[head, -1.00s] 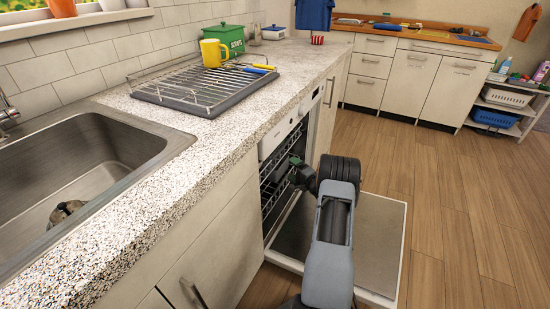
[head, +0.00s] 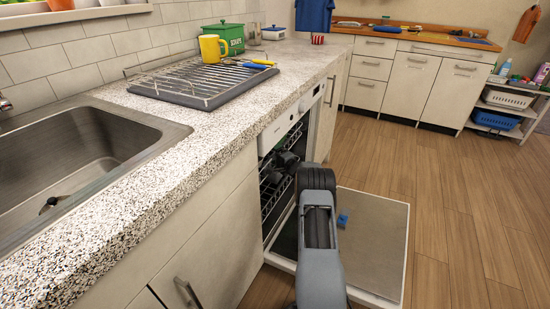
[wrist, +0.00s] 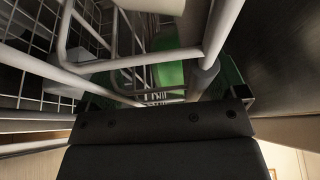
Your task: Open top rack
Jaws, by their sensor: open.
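The dishwasher (head: 278,133) under the counter is open, its door (head: 377,238) folded down flat. A wire rack (head: 271,198), seemingly the top rack, shows inside the opening. My gripper (head: 284,161) is at the upper part of the opening, partly hidden by my arm. In the wrist view my gripper (wrist: 165,97) is open, with a dark green-edged finger at each side. White rack wires (wrist: 72,68) are close in front of it and cross the space between the fingers. I cannot tell whether the fingers touch them. A green object (wrist: 170,72) shows behind the wires.
The speckled countertop (head: 190,140) overhangs to the left, with a sink (head: 75,150) and a drying rack (head: 200,82) on it. A small blue piece (head: 342,220) shows on the lowered door. The wooden floor (head: 450,200) to the right is clear.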

